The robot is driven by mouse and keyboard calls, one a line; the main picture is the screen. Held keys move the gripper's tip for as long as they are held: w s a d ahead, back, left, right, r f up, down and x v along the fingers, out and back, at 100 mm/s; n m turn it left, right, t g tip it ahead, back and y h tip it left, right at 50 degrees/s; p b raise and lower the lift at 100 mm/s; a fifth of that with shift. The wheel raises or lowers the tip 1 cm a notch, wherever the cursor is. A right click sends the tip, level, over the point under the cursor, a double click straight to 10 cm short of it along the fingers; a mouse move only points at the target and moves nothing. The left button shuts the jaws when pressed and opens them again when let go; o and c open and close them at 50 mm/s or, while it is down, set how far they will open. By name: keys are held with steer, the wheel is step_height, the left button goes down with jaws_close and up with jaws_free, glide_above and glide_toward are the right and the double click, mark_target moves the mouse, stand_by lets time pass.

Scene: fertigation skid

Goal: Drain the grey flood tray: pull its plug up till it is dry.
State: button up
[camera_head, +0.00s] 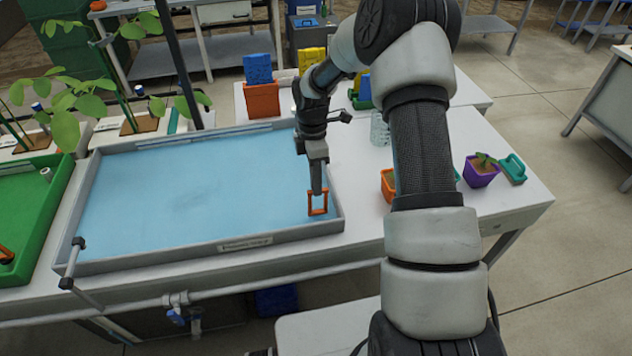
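The grey flood tray (190,252) lies on the white bench, with pale blue water covering its floor. The plug's orange loop handle (325,202) stands upright near the tray's front right corner. The plug's lower part and the drain hole cannot be made out. My gripper (317,191) points down right at this handle, its fingers overlapping the top bar in the picture. The fingers are seen edge-on, so I cannot tell whether they are closed on the bar.
A green tray (48,208) sits at the left. A pipe with a blue valve (176,315) runs under the bench front. An orange pot (388,183) and a purple pot (481,172) stand to the right. Tall leafy plants (66,128) rise behind the tray's left side.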

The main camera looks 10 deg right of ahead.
jaws_close()
step_height(320, 180, up, 4)
steer(key=shift+f+p, duration=0.15)
steer(key=shift+p, duration=0.65)
steer(key=shift+w+f, duration=0.1)
steer(key=o, duration=0.6)
jaws_free()
steer(key=shift+o, duration=0.2)
steer(key=w+r, duration=0.3)
steer(key=r, duration=1.4)
steer(key=shift+w+b, duration=0.15)
steer(key=shift+b, duration=0.15)
